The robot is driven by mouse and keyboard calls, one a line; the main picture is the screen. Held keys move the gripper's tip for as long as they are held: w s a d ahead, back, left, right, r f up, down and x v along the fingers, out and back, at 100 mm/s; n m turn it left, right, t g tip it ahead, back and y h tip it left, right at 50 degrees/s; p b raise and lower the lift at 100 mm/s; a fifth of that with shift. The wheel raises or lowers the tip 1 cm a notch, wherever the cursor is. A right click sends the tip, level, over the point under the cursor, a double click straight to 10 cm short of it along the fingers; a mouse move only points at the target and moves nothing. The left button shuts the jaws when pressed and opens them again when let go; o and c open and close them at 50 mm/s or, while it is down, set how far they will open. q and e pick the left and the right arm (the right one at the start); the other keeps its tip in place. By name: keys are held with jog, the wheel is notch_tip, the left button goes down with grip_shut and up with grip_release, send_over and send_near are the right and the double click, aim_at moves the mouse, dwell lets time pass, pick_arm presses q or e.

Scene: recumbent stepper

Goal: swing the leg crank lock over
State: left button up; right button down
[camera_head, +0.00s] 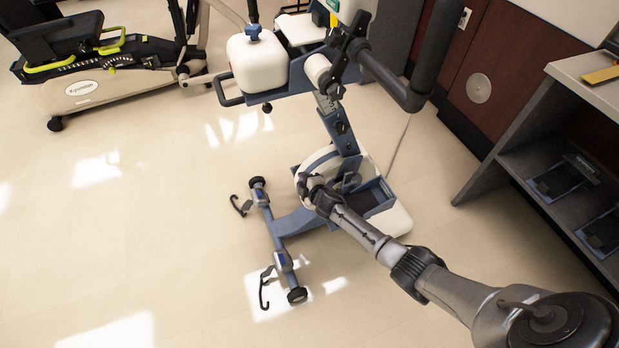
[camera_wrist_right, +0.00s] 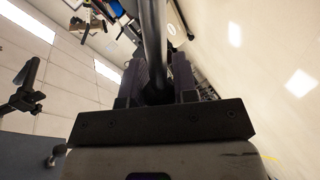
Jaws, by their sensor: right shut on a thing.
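The blue and white exercise machine stands mid-floor in the head view, with its round white leg crank housing (camera_head: 320,163) low on the frame. My right arm reaches in from the lower right, and my right gripper (camera_head: 309,186) is at the front of this housing. In the right wrist view the right gripper (camera_wrist_right: 157,90) is shut on a dark round bar (camera_wrist_right: 153,45) that runs up between its fingers. I cannot tell for sure that this bar is the leg crank lock; the gripper hides the gripped spot in the head view. My left gripper is not in view.
Another stepper (camera_head: 90,85) stands back left, a grey shelf (camera_head: 555,130) at right. Floor at lower left is clear.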

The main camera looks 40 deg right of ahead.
jog(key=shift+a+f+n+h, duration=0.15)
jog(key=shift+f+n+h, duration=0.15)
jog(key=shift+f+n, duration=0.15)
dwell(0.3)
jog(key=c, duration=0.9)
grip_release()
